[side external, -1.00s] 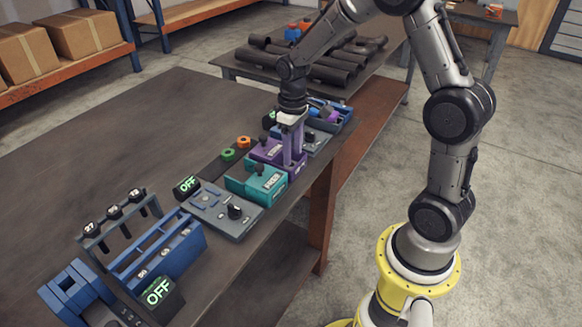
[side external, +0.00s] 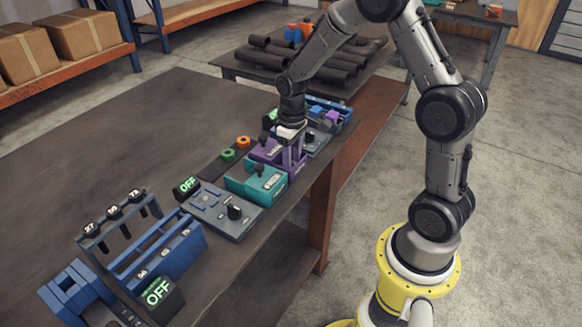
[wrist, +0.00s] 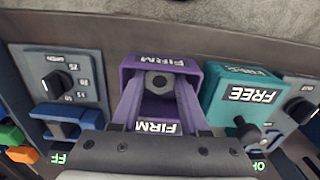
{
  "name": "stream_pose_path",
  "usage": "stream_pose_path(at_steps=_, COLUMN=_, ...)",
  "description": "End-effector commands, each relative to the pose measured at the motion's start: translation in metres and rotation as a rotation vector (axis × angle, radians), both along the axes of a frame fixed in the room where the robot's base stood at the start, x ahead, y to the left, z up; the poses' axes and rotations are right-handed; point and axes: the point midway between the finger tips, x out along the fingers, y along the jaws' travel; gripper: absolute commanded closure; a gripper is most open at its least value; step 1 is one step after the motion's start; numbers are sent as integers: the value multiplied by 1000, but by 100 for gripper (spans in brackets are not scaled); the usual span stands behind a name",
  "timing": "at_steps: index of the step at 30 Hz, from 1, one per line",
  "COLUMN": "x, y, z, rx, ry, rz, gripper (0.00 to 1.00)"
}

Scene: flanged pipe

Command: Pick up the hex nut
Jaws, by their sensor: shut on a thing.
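My gripper (side external: 294,166) is low at this block in the side view and is shut on the nut. The nut cannot be made out in the side view. Orange (side external: 243,142) and green (side external: 228,155) ring-like pieces lie on the table behind.
A teal block (wrist: 235,94) marked FREE stands right of the purple one in the wrist view. A grey dial panel (wrist: 60,84) is on the left. Blue racks (side external: 155,255) and OFF displays (side external: 158,292) line the near table. The table's left side is clear.

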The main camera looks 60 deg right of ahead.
Motion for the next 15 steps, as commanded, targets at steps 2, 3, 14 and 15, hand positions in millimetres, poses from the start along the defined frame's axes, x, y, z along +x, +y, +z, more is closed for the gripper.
stream_pose_path(at_steps=2, x=0, y=0, z=0, rx=0, ry=-1, rz=0, gripper=100)
stream_pose_path(at_steps=3, x=0, y=0, z=1, rx=0, ry=-1, rz=0, gripper=100)
stream_pose_path(at_steps=14, x=2, y=0, z=46, rx=-2, ry=-7, rz=0, gripper=100)
stream_pose_path(at_steps=15, x=1, y=0, z=55, rx=-2, ry=-7, rz=0, gripper=100)
